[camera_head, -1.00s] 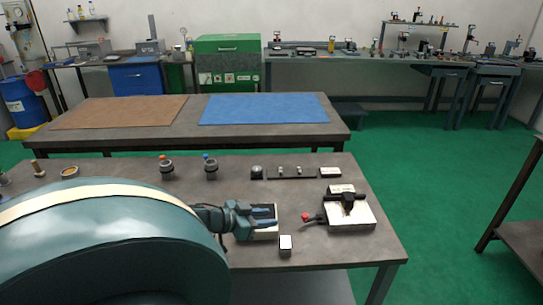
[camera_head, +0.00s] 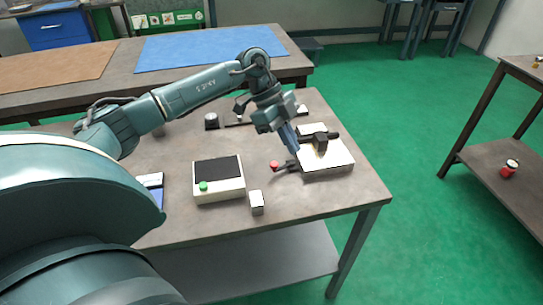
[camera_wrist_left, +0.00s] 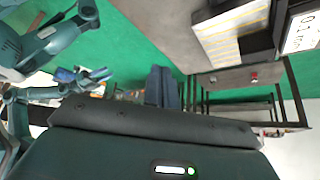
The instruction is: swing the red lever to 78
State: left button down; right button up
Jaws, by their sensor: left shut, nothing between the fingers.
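The red lever (camera_head: 274,166) shows in the head view as a red knob on a short dark arm. It points left from the pale base plate of the indexing chuck (camera_head: 335,165), which has a dark top part. My left gripper (camera_head: 295,148) is shut and empty, its blue fingers pointing down just behind the lever arm. I cannot tell whether they touch it. In the left wrist view my left fingers (camera_wrist_left: 164,86) are together. A pale striped block and a white label (camera_wrist_left: 302,32) show above right. Another gripper of mine (camera_wrist_left: 98,75) shows small at left. The dial number is unreadable.
A cream box (camera_head: 218,192) with a dark top and green button sits left of the lever. A small white block (camera_head: 257,203) stands near the front edge. A dark round part (camera_head: 211,121) is at the back.

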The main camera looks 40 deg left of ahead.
pick_arm(q)
jog(key=f, duration=0.2)
jog(key=w+f+y, duration=0.1)
jog(key=f, duration=0.2)
jog(key=f+y, duration=0.1)
jog(key=f, duration=0.1)
jog(key=shift+w+f+n, duration=0.2)
jog(key=shift+w+n, duration=0.1)
jog(key=a, duration=0.1)
jog(key=a+f, duration=0.1)
jog(key=shift+s+a+f+p, duration=0.1)
jog(key=shift+a+p, duration=0.3)
jog(key=shift+a+f, duration=0.15)
jog(key=shift+a, duration=0.35)
pick_arm(e)
jog(key=shift+w+a+r, duration=0.1)
jog(key=shift+w+a, duration=0.15)
jog(key=shift+a, duration=0.1)
